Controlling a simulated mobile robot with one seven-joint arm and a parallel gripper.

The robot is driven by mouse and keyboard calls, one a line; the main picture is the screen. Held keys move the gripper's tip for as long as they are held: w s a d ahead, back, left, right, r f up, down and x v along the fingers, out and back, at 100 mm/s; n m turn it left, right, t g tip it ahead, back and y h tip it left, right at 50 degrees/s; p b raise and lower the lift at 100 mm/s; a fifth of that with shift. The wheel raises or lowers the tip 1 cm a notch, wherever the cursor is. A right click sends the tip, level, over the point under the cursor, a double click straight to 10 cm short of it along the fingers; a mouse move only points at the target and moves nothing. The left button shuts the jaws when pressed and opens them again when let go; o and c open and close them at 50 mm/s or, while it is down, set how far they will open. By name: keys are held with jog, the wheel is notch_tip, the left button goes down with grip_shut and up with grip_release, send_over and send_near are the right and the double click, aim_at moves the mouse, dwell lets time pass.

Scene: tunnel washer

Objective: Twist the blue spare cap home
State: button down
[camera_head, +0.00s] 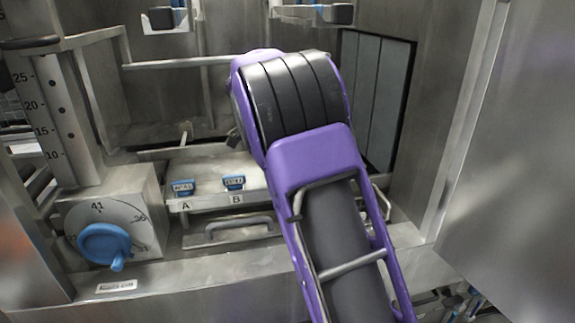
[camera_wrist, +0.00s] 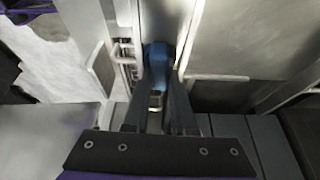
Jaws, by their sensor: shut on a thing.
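In the wrist view, my gripper (camera_wrist: 160,84) is shut on a blue piece that looks like the blue spare cap (camera_wrist: 158,56). The blue piece sits between and just past the two dark fingers. A small pale metallic part (camera_wrist: 156,99) shows between the fingers below it. I cannot tell whether the cap is seated on anything. In the head view, my purple and black arm reaches into the machine and hides my gripper and the cap.
A blue dial knob (camera_head: 104,245) is at lower left. Blue tags stand above labels A (camera_head: 184,187) and B (camera_head: 233,183) on a metal ledge, with a bar handle (camera_head: 232,228) below. A graduated scale (camera_head: 50,110) is at left. Steel walls surround my arm closely.

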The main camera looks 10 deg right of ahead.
jog(key=shift+s+a+f, duration=0.15)
jog(key=shift+a+f, duration=0.7)
jog(key=shift+f, duration=0.05)
jog(key=c, duration=0.7)
grip_release()
jog(key=shift+o, duration=0.3)
jog(key=shift+w+r+p, duration=0.2)
jog(key=shift+r+p, duration=0.4)
jog(key=shift+r, duration=0.15)
jog(key=shift+w+r+p, duration=0.2)
jog(key=shift+r+p, duration=0.4)
jog(key=shift+r, duration=0.1)
jog(key=shift+p+v, duration=0.6)
jog(key=shift+v, duration=0.4)
jog(key=shift+s+d+r, duration=0.15)
jog(key=shift+d+r, duration=0.05)
jog(key=shift+r, duration=0.2)
jog(key=shift+d+r, duration=0.15)
jog(key=shift+d, duration=0.05)
jog(key=shift+d+r, duration=0.2)
jog(key=shift+r, duration=0.7)
